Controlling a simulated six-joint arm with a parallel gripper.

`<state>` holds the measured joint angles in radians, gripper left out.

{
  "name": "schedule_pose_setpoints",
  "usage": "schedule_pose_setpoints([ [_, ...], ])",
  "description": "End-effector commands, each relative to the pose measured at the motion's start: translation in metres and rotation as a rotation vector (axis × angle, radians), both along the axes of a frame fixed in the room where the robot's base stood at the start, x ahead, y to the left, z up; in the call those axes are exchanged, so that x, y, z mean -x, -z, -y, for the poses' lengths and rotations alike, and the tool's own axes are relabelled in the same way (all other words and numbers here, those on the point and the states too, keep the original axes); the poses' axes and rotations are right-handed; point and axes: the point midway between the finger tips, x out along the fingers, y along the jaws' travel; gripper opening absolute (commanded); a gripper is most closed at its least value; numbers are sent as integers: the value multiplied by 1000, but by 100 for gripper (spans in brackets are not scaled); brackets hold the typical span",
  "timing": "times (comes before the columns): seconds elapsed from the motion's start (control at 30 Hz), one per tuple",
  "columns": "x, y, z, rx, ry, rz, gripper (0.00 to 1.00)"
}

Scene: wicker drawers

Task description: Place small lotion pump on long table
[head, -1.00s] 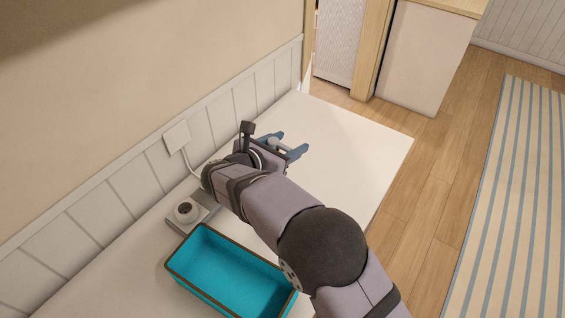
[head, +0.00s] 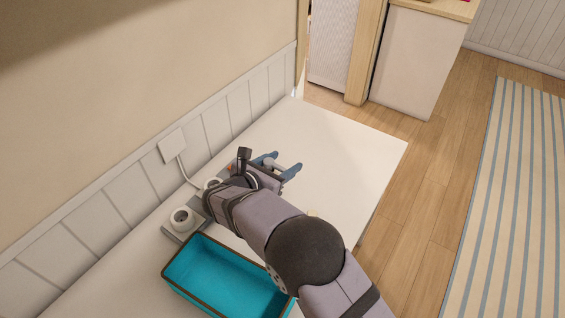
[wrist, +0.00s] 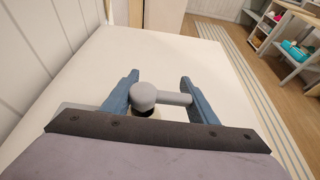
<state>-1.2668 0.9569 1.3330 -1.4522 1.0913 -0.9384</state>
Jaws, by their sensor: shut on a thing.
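The small lotion pump (wrist: 145,96) shows in the wrist view as a grey round head with a nozzle pointing right. It sits between the two blue fingers of my gripper (wrist: 160,100), which is shut on it. Its lower body is mostly hidden behind the gripper's dark base. In the head view my gripper (head: 283,167) is over the white long table (head: 345,150), with a small grey bit of the pump between its fingers. I cannot tell whether the pump touches the tabletop.
A turquoise tray (head: 215,277) stands on the near part of the table. A grey block with a round white top (head: 181,219) is beside it, near the panelled wall. A cable runs from a wall plate (head: 172,147). The far part of the tabletop is clear.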

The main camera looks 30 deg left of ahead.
Motion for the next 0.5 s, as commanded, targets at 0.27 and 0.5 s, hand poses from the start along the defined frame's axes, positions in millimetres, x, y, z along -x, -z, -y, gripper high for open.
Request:
schedule_pose_setpoints([
  [0.27,0,3,0,0,0,0,72],
  [0.5,0,2,0,0,0,0,72],
])
